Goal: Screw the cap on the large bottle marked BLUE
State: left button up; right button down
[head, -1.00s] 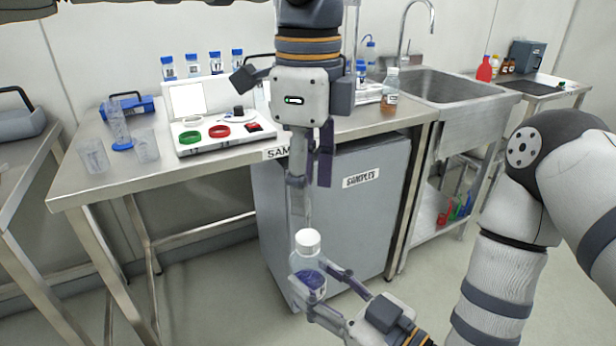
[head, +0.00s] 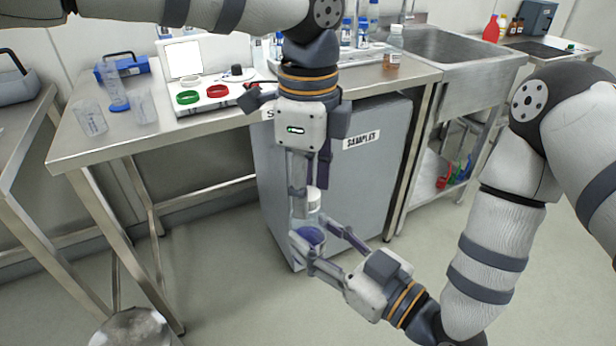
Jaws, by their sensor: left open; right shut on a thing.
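A clear bottle (head: 311,238) with dark blue-violet contents and a white cap (head: 314,196) on its top is held upright in front of the grey cabinet. My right gripper (head: 318,246) is shut around the bottle's body from the lower right. My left gripper (head: 307,186) points down from above, open, with its fingers at the height of the cap. The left fingers partly hide the cap and the bottle's neck; I cannot tell whether they touch the cap. No marking on the bottle is legible.
The steel bench (head: 100,150) carries beakers, a blue case (head: 124,68) and a white panel with green and red rings (head: 205,92). A grey cabinet (head: 360,165) labelled SAMPLES stands behind the grippers. A sink (head: 440,55) is at right, and a round metal top (head: 135,328) is at lower left.

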pick_arm(q)
grip_shut()
jog(key=m, duration=1.8)
jog(key=shift+m, duration=0.4)
jog(key=m, duration=1.5)
jog(key=shift+f, duration=0.1)
jog(key=m, duration=0.6)
jog(key=shift+m, duration=0.4)
jog(key=m, duration=0.3)
jog(key=shift+o, duration=0.2)
grip_release()
